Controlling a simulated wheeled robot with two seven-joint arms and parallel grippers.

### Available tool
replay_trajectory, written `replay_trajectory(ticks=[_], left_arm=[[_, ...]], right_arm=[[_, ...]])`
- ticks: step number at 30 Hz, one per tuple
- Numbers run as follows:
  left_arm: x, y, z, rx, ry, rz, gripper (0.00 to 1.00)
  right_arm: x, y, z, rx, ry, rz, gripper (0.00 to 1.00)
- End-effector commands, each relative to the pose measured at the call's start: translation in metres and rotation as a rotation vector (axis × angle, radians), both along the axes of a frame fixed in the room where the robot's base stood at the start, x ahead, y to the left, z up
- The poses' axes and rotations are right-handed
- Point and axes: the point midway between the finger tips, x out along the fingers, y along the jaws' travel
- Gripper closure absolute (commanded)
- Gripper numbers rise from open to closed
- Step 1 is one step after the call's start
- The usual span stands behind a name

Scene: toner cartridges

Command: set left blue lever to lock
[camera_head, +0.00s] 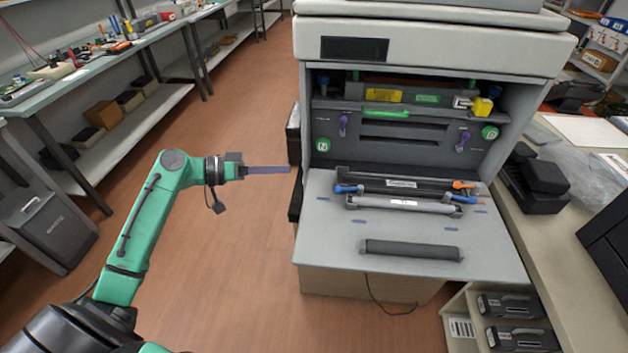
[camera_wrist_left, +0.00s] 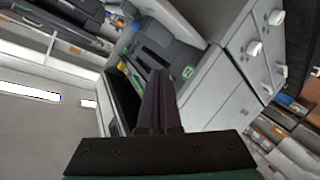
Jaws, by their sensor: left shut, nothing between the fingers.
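The left blue lever (camera_head: 346,189) sits at the left end of the cartridge (camera_head: 405,204) on the printer's open front tray (camera_head: 325,240). A second blue lever (camera_head: 466,199) is at the cartridge's right end. My left gripper (camera_head: 288,169) is shut and empty, held level at the left side of the printer. It is apart from the left blue lever, up and to its left in the picture. In the left wrist view the shut fingers (camera_wrist_left: 160,75) point toward the printer; the lever cannot be made out there. My right gripper is not in view.
The printer (camera_head: 430,45) stands open, with purple levers (camera_head: 343,125) and green knobs on its inner panel. A dark roller (camera_head: 411,250) lies at the tray's front. A workbench (camera_head: 110,60) runs along the left. Open floor lies between bench and printer.

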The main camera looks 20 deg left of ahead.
Motion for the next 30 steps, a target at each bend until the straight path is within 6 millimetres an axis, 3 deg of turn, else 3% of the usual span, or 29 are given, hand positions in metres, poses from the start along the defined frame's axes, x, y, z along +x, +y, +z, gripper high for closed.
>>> replay_trajectory(ticks=[1, 4, 14, 20, 30], left_arm=[[-0.005, -0.008, 0.013, 0.001, -0.031, -0.04, 1.0], [-0.011, -0.016, 0.029, -0.003, -0.06, -0.084, 1.0], [-0.01, -0.018, 0.031, -0.006, -0.061, -0.087, 1.0], [0.005, -0.039, 0.029, -0.008, -0.06, -0.087, 1.0], [0.047, -0.1, 0.015, -0.009, -0.06, -0.086, 1.0]], right_arm=[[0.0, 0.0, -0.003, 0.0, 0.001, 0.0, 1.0], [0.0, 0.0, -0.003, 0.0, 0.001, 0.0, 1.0], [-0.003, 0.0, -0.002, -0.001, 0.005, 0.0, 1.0], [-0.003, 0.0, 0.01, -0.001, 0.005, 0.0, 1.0], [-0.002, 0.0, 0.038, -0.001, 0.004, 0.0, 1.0]])
